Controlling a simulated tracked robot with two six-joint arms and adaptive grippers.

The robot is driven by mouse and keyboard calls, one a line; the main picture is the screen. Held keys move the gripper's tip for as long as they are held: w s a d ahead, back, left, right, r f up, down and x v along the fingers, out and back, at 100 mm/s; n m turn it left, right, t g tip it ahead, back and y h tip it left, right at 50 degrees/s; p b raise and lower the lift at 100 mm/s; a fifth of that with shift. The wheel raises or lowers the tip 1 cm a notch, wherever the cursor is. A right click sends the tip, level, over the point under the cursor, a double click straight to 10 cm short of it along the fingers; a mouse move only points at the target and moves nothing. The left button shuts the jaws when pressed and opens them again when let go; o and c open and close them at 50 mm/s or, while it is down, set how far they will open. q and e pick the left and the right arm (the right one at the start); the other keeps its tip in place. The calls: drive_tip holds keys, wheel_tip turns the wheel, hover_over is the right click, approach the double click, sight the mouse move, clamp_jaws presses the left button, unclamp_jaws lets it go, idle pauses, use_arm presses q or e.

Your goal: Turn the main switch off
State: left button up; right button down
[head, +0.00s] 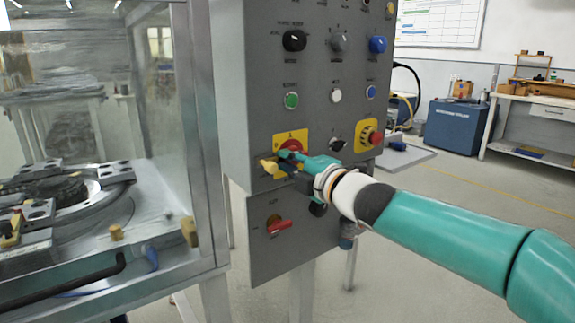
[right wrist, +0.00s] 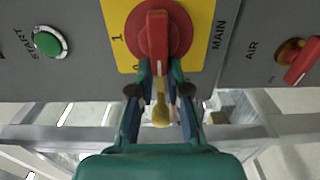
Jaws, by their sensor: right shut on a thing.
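The main switch is a red rotary knob (right wrist: 157,35) on a yellow plate (right wrist: 118,42) marked 1 and 0, with MAIN beside it. It also shows in the head view (head: 291,145), partly covered by my right gripper. In the right wrist view its red handle points down toward my right gripper (right wrist: 160,75), close to the 0 mark. The gripper is shut on the handle's end, with a finger on each side. A yellow piece (right wrist: 161,116) shows between the fingers and also in the head view (head: 268,167). My left gripper is not in view.
The grey panel also holds a green START button (head: 291,100), a red emergency button (head: 371,136) and a red AIR handle (head: 279,227) below. A glazed metal-framed machine (head: 203,120) stands close on the left. The floor at the right is mostly clear.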

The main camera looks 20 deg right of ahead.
drive_tip(key=shift+w+d+h, duration=0.1)
drive_tip(key=shift+d+h, duration=0.2)
drive_tip(key=shift+d, duration=0.2)
drive_tip(key=c, duration=1.1)
unclamp_jaws()
drive_tip(key=shift+w+d+f, duration=0.15)
drive_tip(key=shift+w, duration=0.05)
drive_tip(key=shift+s+a, duration=0.1)
drive_tip(key=shift+a, duration=0.1)
drive_tip(key=shift+s, duration=0.2)
drive_tip(key=v, duration=1.1)
drive_tip(key=shift+s+d+f, duration=0.1)
drive_tip(key=shift+s+d, duration=0.1)
drive_tip(key=shift+d, duration=0.05)
